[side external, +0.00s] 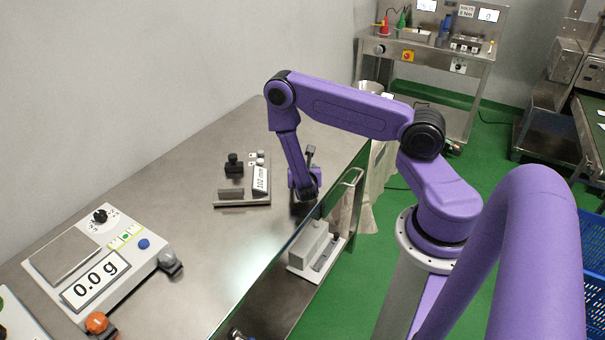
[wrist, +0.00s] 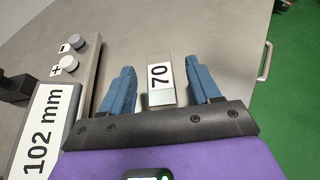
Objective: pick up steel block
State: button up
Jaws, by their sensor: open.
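The steel block (wrist: 161,97) is a small grey bar with a white label reading "70". In the wrist view it lies on the steel table between the two blue fingers of my gripper (wrist: 160,67), with a gap on each side. The fingers are open and do not touch it. In the side external view my gripper (side external: 304,192) points down near the table's right edge. I cannot make out the block there. How high the fingertips are above the table is not clear.
A measuring fixture (side external: 243,203) with a "102 mm" display (wrist: 45,130) stands just left of my gripper. A scale (side external: 98,268) reading 0.0 g sits at the near left. The table edge and a rail (wrist: 266,52) lie to the right. The tabletop (side external: 225,250) between is clear.

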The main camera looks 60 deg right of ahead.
jog(key=shift+x, duration=1.05)
grip_shut()
jog(key=shift+r, duration=0.2)
